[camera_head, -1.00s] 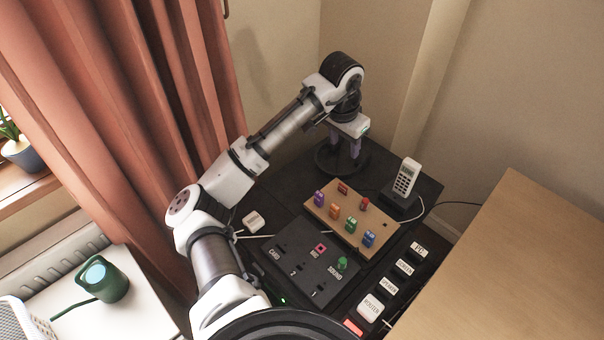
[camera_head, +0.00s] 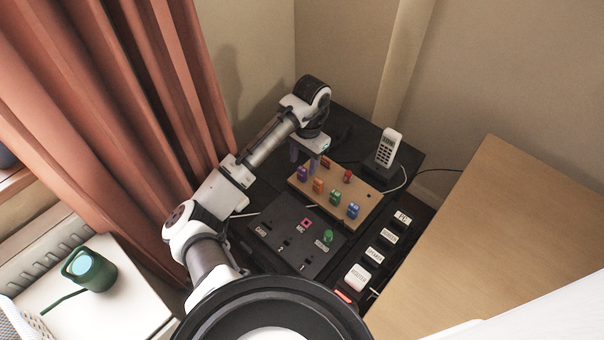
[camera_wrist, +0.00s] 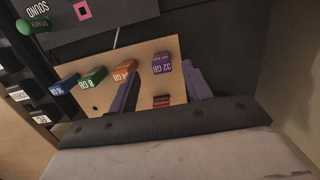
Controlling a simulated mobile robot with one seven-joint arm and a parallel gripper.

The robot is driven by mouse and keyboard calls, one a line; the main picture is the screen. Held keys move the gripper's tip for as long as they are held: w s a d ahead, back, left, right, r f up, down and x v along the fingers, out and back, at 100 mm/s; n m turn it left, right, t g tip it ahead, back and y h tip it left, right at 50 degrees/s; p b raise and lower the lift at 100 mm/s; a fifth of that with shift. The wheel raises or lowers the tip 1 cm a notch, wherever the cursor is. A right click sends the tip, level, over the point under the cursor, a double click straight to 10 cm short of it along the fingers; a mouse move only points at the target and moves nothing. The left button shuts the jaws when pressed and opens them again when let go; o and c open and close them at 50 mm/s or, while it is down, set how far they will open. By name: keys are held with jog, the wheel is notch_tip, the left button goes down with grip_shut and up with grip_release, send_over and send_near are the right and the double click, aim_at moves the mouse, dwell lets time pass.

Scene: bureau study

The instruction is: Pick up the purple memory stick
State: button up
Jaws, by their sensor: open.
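The purple memory stick (camera_head: 302,172) stands upright in the near-left part of a wooden board (camera_head: 361,204). In the wrist view the purple stick (camera_wrist: 161,64) shows its "32 GB" label. My gripper (camera_head: 304,161) is open and points down over the left end of the board. In the wrist view the two fingers of my gripper (camera_wrist: 160,74) lie to the left and right of the purple stick, with gaps on both sides. I cannot tell how far above the board the fingertips are. Nothing is held.
Orange (camera_head: 318,186), green (camera_head: 334,197) and blue (camera_head: 352,210) sticks stand in a row beside the purple one. A red piece (camera_head: 347,176) stands behind. A black socket panel (camera_head: 290,232) lies in front, a phone (camera_head: 387,148) behind right, a wooden desktop (camera_head: 490,230) at right.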

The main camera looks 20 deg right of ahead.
aim_at(302, 168)
jog(key=shift+a+f+p, duration=0.2)
jog(key=shift+f+p, duration=0.3)
jog(key=shift+f, duration=1.75)
jog(key=c, duration=1)
